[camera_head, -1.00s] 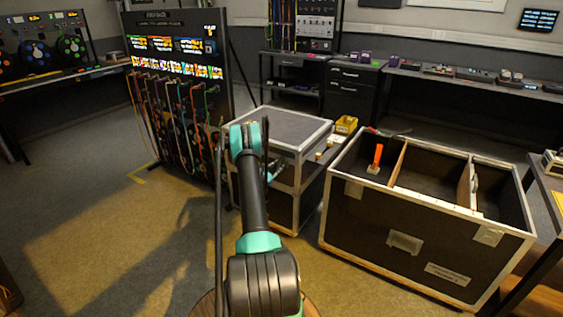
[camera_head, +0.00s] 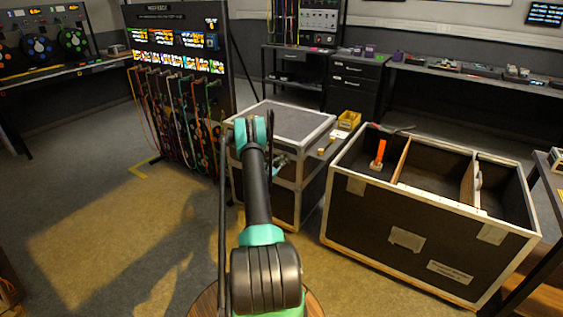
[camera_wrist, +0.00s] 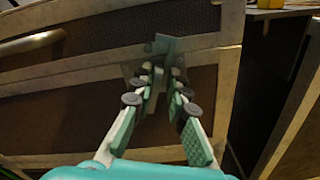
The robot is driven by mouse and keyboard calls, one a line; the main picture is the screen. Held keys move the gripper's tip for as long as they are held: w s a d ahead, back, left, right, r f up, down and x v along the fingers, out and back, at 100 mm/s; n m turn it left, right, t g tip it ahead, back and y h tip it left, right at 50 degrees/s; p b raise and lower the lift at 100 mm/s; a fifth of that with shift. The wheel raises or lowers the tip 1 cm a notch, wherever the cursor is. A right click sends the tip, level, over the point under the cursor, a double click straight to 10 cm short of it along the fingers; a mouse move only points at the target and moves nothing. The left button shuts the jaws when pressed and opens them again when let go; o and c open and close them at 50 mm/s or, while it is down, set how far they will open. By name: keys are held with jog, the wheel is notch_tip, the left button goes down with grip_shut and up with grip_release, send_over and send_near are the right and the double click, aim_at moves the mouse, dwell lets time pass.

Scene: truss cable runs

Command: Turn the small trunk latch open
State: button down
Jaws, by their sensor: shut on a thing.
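The small trunk (camera_head: 290,122) is a dark case with pale metal edges and a grey lid, and its lid looks shut. Its dark front panel and pale edge strips fill the wrist view (camera_wrist: 90,103). The small latch (camera_wrist: 165,46) is a grey-green metal plate on the trunk's front at the lid seam. My gripper (camera_wrist: 159,80) has its teal fingers closed around the latch's lower part. The fingertips partly hide the latch, so its exact turn is hard to tell. In the head view, my gripper (camera_head: 279,164) is at the trunk's front, partly hidden by my arm.
A large open trunk (camera_head: 405,240) with dividers and an orange-handled item (camera_head: 379,154) stands close on the right. A cable rack (camera_head: 180,85) stands at the left. The floor at left is clear.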

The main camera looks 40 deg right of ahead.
jog(key=shift+w+a+r, duration=0.1)
jog(key=shift+w+a, duration=0.1)
jog(key=shift+w, duration=0.15)
jog(key=m, duration=0.6)
jog(key=shift+m, duration=0.4)
jog(key=m, duration=0.6)
jog(key=shift+s+f+m, duration=0.1)
jog(key=shift+f+m, duration=0.2)
jog(key=shift+s, duration=0.1)
jog(key=c, duration=1.7)
grip_release()
jog(key=shift+r, duration=0.1)
jog(key=shift+s, duration=0.1)
